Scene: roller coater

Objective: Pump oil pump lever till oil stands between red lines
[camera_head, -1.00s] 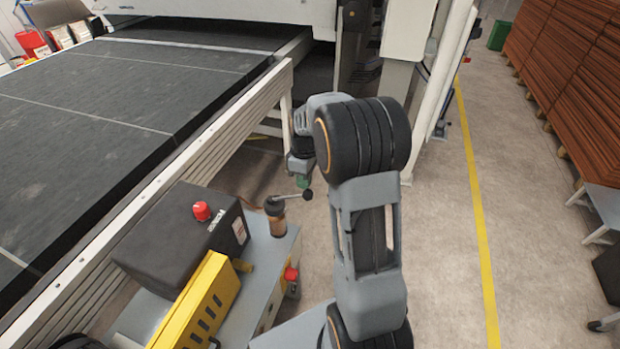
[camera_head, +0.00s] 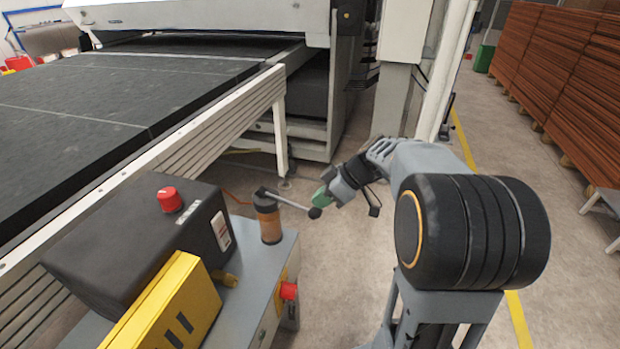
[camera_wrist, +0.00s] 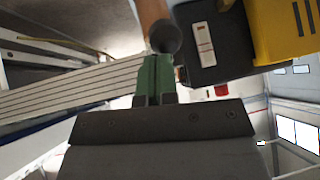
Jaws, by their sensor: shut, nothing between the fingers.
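The oil pump is an amber cylinder with a dark cap (camera_head: 268,220), standing on the grey machine base. Its lever (camera_head: 290,202) reaches right from the cap and slopes down to a black ball knob (camera_head: 315,212). My gripper (camera_head: 322,197) has green fingers, shut and empty, right at the knob in the head view. In the wrist view the shut green fingers (camera_wrist: 156,75) point at the dark knob (camera_wrist: 165,37), which overlaps their tips; contact cannot be told. A brownish part, seemingly the cylinder (camera_wrist: 152,10), shows behind it. The oil level and red lines are not discernible.
A black box (camera_head: 135,245) with a red button (camera_head: 168,199) and a yellow guard (camera_head: 170,305) stand left of the pump. A red knob (camera_head: 288,290) is on the base's side. The conveyor (camera_head: 100,105) lies behind.

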